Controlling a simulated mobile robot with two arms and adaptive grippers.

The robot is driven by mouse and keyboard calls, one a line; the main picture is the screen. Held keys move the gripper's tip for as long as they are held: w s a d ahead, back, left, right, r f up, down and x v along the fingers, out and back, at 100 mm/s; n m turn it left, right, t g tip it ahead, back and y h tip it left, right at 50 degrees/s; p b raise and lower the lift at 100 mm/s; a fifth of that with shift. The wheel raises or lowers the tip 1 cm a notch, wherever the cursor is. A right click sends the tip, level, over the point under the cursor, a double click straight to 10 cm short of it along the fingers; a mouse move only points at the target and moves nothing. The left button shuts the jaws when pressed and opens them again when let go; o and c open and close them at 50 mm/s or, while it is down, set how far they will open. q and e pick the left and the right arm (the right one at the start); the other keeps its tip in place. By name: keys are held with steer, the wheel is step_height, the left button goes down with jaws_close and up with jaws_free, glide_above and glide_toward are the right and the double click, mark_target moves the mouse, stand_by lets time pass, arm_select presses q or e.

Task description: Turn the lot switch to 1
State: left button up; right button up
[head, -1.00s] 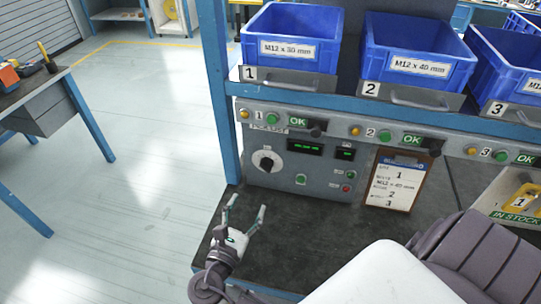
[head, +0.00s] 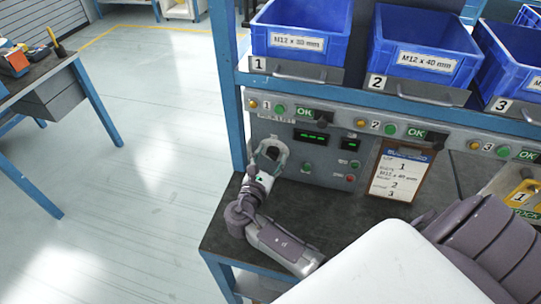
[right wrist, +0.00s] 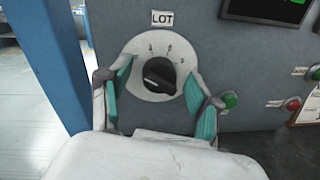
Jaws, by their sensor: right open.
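The lot switch (right wrist: 158,75) is a black knob on a round pale dial, under a LOT label, with marks 1, 2 and 3 around its top and right. I cannot tell for sure which mark the knob points at. My right gripper (right wrist: 157,80) is open, its teal-padded fingers standing on either side of the dial with gaps to the knob. In the head view my right gripper (head: 270,155) is in front of the switch at the panel's left end and partly covers it. My left gripper is not in view.
The grey panel (head: 325,160) carries green displays and buttons beside the switch. A clipboard (head: 400,172) leans at its right. Blue bins (head: 300,30) stand on the shelf above. A blue post (head: 229,90) rises close at the left. The dark bench top (head: 340,215) in front is mostly clear.

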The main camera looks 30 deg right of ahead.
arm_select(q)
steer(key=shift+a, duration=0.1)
arm_select(e)
steer(key=shift+c, duration=0.2)
steer(key=shift+c, duration=1.4)
steer(key=c, duration=0.8)
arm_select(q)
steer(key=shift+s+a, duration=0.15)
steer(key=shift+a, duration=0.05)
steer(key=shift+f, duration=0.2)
arm_select(e)
steer(key=shift+m, duration=0.4)
steer(key=m+b, duration=0.2)
steer(key=m, duration=0.2)
steer(key=shift+s+y, duration=0.1)
steer(key=shift+y, duration=0.2)
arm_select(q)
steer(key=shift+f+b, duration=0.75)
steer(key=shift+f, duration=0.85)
arm_select(e)
steer(key=shift+d+m, duration=0.1)
steer(key=shift+m, duration=1.3)
steer(key=shift+r, duration=0.1)
